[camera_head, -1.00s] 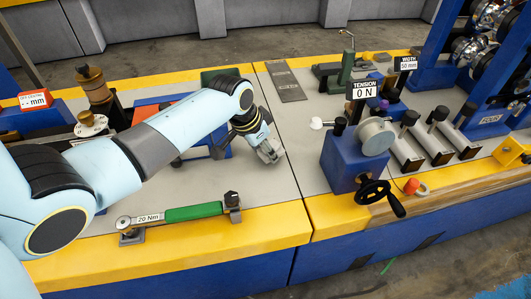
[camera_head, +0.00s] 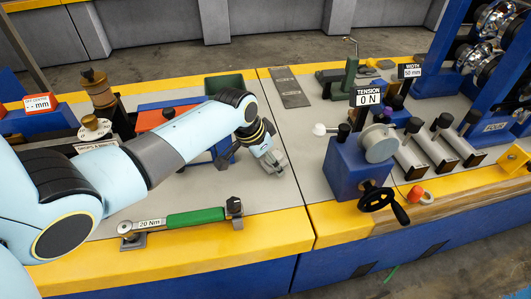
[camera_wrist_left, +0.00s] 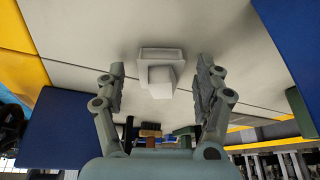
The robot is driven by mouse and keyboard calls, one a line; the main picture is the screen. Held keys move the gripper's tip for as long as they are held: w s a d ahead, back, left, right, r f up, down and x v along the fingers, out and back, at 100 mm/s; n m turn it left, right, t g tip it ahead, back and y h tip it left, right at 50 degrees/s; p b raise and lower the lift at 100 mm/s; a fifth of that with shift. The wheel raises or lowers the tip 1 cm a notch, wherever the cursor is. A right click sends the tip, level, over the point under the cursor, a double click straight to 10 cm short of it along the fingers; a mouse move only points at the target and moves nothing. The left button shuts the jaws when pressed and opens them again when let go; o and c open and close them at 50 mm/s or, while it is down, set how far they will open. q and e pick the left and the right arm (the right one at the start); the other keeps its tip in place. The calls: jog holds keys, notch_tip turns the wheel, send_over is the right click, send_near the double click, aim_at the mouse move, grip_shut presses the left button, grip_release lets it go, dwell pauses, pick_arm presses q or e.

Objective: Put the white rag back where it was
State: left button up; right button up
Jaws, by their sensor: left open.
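My left gripper (camera_head: 272,164) hangs over the grey bench top near the seam between two bench sections. In the left wrist view its two fingers (camera_wrist_left: 160,88) are spread apart, with nothing clamped between them. A small white block-like thing on a pale rectangular base (camera_wrist_left: 160,78) shows between and beyond the fingers, apart from both. It may be the folded white rag, but I cannot tell for certain. In the head view I cannot make out the rag; my arm and gripper hide part of the bench. My right gripper is not in view.
A green-handled torque wrench (camera_head: 195,217) lies near the yellow front edge. A blue tension unit (camera_head: 345,168) with a black crank (camera_head: 382,198) stands right of the gripper. An orange-and-blue box (camera_head: 168,116) is behind my arm. Bare bench (camera_head: 285,190) lies in front of the gripper.

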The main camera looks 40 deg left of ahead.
pick_arm(q)
jog(key=p+v, duration=0.2)
jog(key=v, duration=1)
